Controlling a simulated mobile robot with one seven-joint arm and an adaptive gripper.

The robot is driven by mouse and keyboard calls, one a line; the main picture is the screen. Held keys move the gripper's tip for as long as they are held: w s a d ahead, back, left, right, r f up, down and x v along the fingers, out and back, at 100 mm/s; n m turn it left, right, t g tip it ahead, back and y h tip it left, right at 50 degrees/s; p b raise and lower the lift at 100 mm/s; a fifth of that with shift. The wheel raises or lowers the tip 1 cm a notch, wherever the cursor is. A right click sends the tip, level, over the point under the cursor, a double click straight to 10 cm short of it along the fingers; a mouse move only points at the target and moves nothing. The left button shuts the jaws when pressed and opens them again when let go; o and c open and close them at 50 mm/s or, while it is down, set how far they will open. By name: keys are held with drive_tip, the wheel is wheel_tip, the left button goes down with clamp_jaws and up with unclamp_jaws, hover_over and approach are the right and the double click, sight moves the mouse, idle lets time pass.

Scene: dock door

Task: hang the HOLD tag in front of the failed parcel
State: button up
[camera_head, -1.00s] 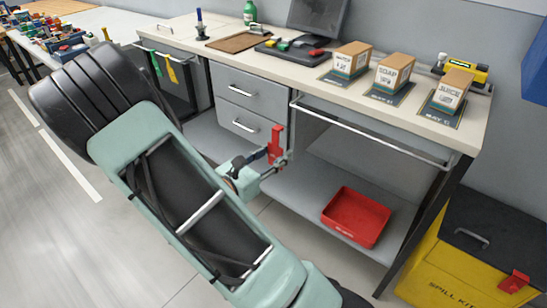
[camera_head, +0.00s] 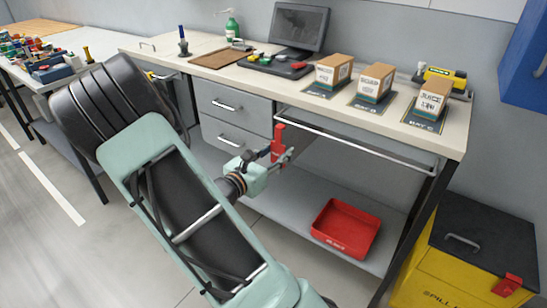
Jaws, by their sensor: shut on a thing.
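My gripper (camera_head: 284,158) is shut on a red tag (camera_head: 278,142), held upright in front of the bench, near the left end of the metal rail (camera_head: 350,142). Any writing on the tag is too small to read. Three parcels stand on dark mats along the bench top: the left parcel (camera_head: 333,72), the middle parcel (camera_head: 372,82) and the right parcel (camera_head: 430,100). Their labels are partly legible, and I cannot tell which one failed. The rail runs below the bench edge, in front of all three parcels.
A red tray (camera_head: 345,228) sits on the lower shelf. A yellow spill kit bin (camera_head: 450,262) stands at the right. Drawers (camera_head: 232,120) are left of the rail. A monitor (camera_head: 299,26), a green bottle (camera_head: 232,27) and a yellow device (camera_head: 444,80) are at the back. A blue box (camera_head: 524,65) hangs at right.

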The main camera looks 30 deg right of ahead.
drive_tip(key=f+b+x, duration=0.1)
drive_tip(key=b+x, duration=0.2)
drive_tip(key=x, duration=0.4)
idle(0.5)
drive_tip(key=shift+d, duration=0.1)
drive_tip(key=o, duration=1)
drive_tip(key=v, duration=1.2)
